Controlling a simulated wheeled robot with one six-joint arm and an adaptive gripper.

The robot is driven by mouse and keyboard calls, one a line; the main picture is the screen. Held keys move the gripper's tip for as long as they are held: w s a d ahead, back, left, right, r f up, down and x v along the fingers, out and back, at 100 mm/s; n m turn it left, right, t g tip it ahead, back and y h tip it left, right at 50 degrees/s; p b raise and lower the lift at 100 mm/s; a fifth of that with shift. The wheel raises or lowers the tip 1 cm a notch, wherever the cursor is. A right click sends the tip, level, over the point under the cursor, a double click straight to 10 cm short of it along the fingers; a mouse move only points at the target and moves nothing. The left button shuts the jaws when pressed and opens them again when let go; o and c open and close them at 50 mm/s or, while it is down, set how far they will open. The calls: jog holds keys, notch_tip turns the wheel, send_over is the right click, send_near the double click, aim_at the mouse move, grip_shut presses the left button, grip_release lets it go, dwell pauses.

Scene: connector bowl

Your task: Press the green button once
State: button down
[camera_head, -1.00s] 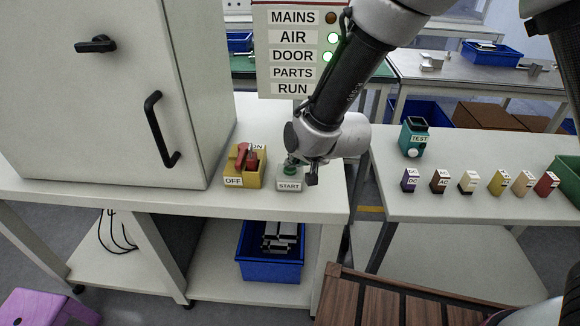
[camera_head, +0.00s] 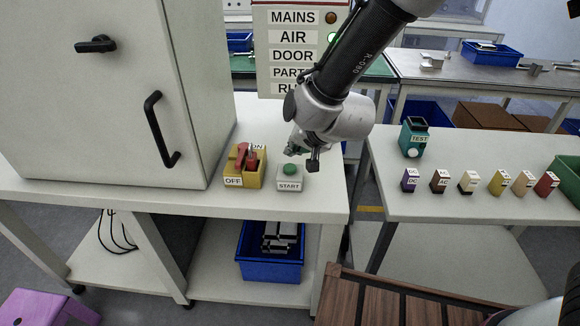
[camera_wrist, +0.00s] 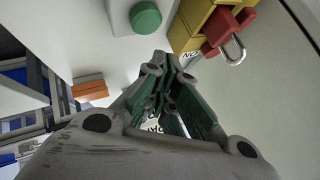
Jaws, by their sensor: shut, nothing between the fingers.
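The green button (camera_head: 289,169) sits on a white START box (camera_head: 289,184) on the white bench, to the right of the yellow switch. It also shows in the wrist view (camera_wrist: 145,17), at the top. My gripper (camera_head: 294,150) is shut and empty. It is behind and above the button in the head view, apart from it. In the wrist view my gripper (camera_wrist: 165,62) shows its green-padded fingers together, their tips below the button in the picture.
A yellow ON/OFF switch box (camera_head: 245,168) with a red handle and padlock stands left of the START box. A grey cabinet (camera_head: 110,90) stands farther left. A status panel (camera_head: 292,50) is behind. A side bench (camera_head: 450,205) at right holds a TEST device (camera_head: 413,140) and several small blocks.

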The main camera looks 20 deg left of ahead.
jog(key=shift+r, duration=1.5)
